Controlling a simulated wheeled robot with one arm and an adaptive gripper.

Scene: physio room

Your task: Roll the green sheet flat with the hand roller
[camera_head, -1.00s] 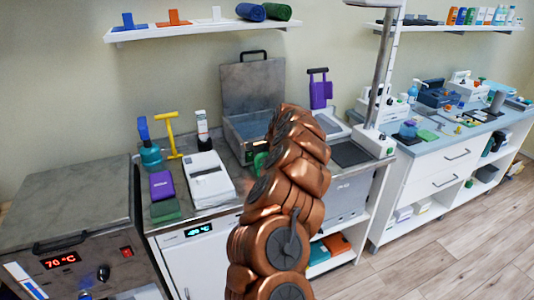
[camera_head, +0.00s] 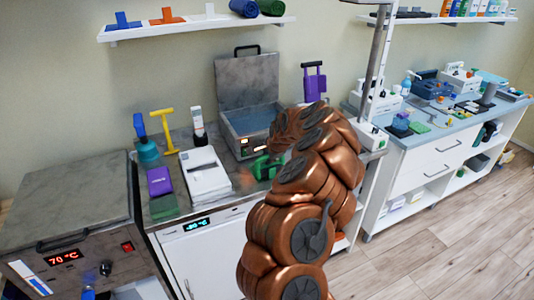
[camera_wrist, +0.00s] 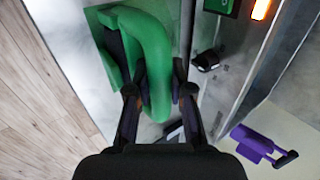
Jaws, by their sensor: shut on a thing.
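My gripper (camera_wrist: 160,90) is shut on the thick curved handle of a green tool (camera_wrist: 155,55) with a dark part at its left side. This tool also shows in the head view (camera_head: 266,167), in front of the open steel bath; my arm partly hides the area. I cannot tell whether it is the hand roller, since its underside is hidden. A flat green pad (camera_head: 163,207) lies at the front left of the bench, below a purple block. A smaller flat green piece (camera_head: 419,127) lies on the right counter. I cannot tell which is the green sheet.
The open steel bath (camera_head: 250,128) stands behind my gripper. A white device (camera_head: 207,175), purple block (camera_head: 159,181), teal bottle (camera_head: 147,152) and yellow T-shaped tool (camera_head: 168,130) crowd the bench to the left. A purple handled tool (camera_head: 313,82) stands behind; floor at right is clear.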

